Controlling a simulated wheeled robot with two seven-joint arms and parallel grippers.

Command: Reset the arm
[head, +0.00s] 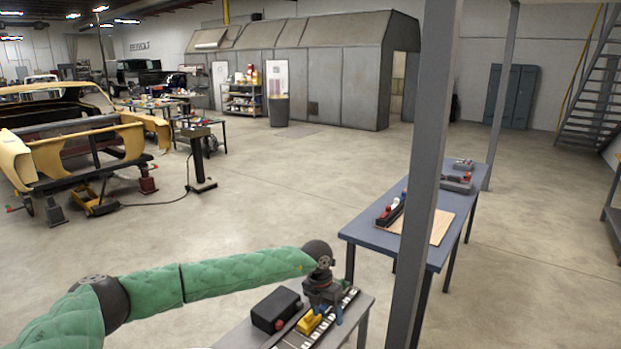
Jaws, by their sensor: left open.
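My left arm (215,275), in a green padded sleeve with dark joints, reaches in from the left edge. My left gripper (325,306) hangs at its end, pointing down over a small grey table at the bottom middle. It is open, with no object seen held in it. A yellow object (308,323) shows just beside and below it; whether they touch I cannot tell. My right gripper is out of view.
A black box (277,310) and a black-and-white strip lie on the small table. A grey post (425,180) stands right of it, before a blue workbench (378,238) with tools and a board. A car shell (75,145) stands left. The middle floor is clear.

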